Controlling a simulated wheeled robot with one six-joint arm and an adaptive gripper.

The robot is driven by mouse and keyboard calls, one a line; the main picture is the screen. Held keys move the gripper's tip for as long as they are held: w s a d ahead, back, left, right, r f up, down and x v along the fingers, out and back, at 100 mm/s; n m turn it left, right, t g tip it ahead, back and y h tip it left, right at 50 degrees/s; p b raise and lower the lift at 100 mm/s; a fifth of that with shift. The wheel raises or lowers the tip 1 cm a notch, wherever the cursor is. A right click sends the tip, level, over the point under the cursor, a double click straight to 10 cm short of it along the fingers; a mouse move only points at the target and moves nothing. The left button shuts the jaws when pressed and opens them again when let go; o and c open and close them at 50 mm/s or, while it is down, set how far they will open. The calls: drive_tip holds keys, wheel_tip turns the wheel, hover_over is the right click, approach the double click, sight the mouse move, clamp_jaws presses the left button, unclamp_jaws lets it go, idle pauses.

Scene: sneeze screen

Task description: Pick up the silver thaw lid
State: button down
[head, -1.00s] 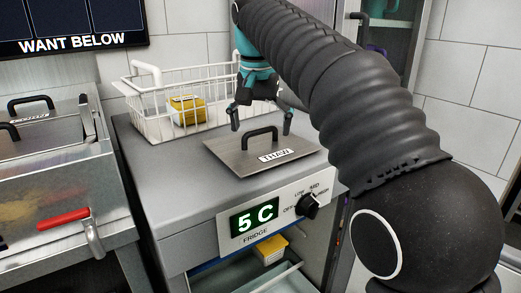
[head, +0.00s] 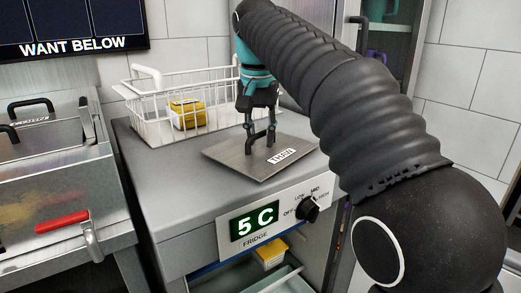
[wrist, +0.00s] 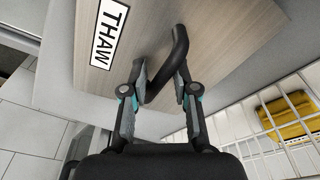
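The silver thaw lid (head: 235,158) is a flat metal plate with a black loop handle and a white THAW label. It lies over the top of the fridge unit; I cannot tell whether it is slightly raised. My gripper (head: 260,138) points down at the handle, with its fingers drawn in on either side of it. In the wrist view, the lid (wrist: 215,30) fills the upper middle, and the black handle (wrist: 179,45) runs diagonally between the fingertips of my gripper (wrist: 160,78). The fingers appear closed against the handle, which partly hides behind them in the head view.
A white wire basket (head: 150,86) with a yellow box (head: 188,113) stands behind the lid. The fridge unit (head: 175,185) has a dial (head: 308,208) and a 5 C display. A wall and cabinet are behind.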

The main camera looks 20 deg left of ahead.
drive_tip(key=shift+r, duration=0.1)
idle(0.3)
drive_tip(key=shift+r+p, duration=1.05)
drive_tip(key=shift+p, duration=0.3)
drive_tip(key=shift+r, duration=0.85)
